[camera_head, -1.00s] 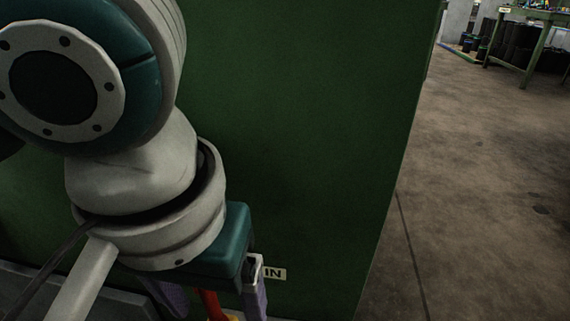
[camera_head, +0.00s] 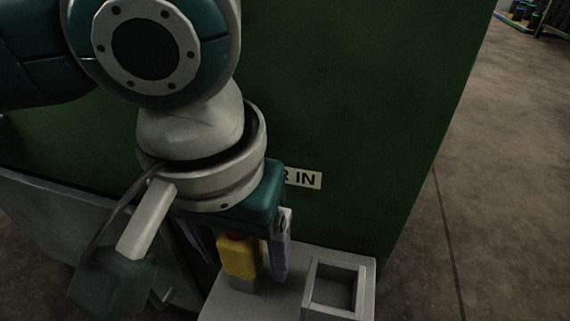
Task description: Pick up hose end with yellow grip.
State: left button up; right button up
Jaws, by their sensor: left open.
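The hose end's yellow grip (camera_head: 238,258) stands roughly upright at the bottom centre of the head view, with a bit of red at its top. My left gripper (camera_head: 246,270) points down over it. Its purple fingers are open, one on each side of the yellow grip as seen from here. A gap shows on the right side; whether the left finger touches the grip cannot be told. My wrist hides the top of the hose end. My right gripper is not in view.
A grey stand (camera_head: 248,300) is below, with a square recessed socket (camera_head: 335,285) to the right. Behind is a tall green wall (camera_head: 350,110) with a label ending in "IN" (camera_head: 306,179). A grey panel (camera_head: 50,222) is at left. Open floor (camera_head: 500,200) lies to the right.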

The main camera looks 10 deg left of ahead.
pick_arm(q)
jog(key=shift+r, duration=0.1)
grip_shut()
dwell(0.4)
